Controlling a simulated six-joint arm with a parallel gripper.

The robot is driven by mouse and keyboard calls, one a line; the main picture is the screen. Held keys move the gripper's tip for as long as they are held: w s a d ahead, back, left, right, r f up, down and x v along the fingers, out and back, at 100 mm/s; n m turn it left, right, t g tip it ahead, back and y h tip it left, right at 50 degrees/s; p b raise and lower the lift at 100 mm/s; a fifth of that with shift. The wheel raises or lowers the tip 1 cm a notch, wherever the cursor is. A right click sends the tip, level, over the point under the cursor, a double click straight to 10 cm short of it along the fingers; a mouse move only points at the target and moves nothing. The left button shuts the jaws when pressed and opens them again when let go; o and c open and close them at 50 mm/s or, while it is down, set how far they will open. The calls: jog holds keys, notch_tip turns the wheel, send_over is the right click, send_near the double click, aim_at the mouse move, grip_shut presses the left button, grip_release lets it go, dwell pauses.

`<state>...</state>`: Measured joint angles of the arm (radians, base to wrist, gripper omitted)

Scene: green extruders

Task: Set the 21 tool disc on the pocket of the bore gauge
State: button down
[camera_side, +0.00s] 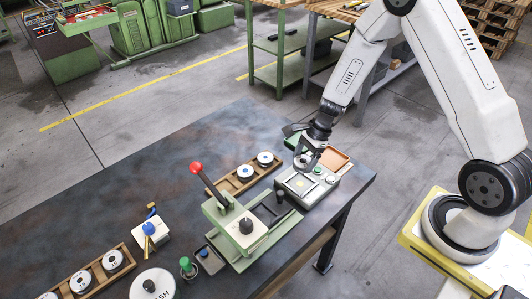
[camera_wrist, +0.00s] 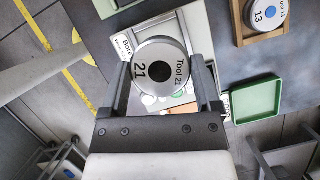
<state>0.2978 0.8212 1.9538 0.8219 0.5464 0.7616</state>
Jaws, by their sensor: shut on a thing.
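My gripper (camera_side: 307,160) is shut on the tool 21 disc (camera_wrist: 160,52), a round silver-grey disc with a dark centre marked "Tool 21" and "21". In the wrist view the disc sits between the two fingers, its face towards the camera. The bore gauge (camera_side: 318,190) is a grey-white box near the right end of the bench, with a green button and a yellowish square on top. My gripper is above its back part. In the wrist view the gauge's label (camera_wrist: 124,45) shows beside the disc, which hides much of the gauge. I cannot make out the pocket.
A green tray (camera_wrist: 278,98) and an orange tray (camera_side: 343,157) lie behind the gauge. A wooden rack with two discs (camera_side: 236,192) is to its left. A green press (camera_side: 215,213) with a red-knobbed lever stands front left. Another disc rack (camera_side: 125,249) lies far left.

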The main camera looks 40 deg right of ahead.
jog(key=shift+f, duration=3.6)
grip_release()
jog(key=v, duration=0.7)
jog(key=shift+d+r, duration=0.2)
jog(key=shift+r, duration=0.15)
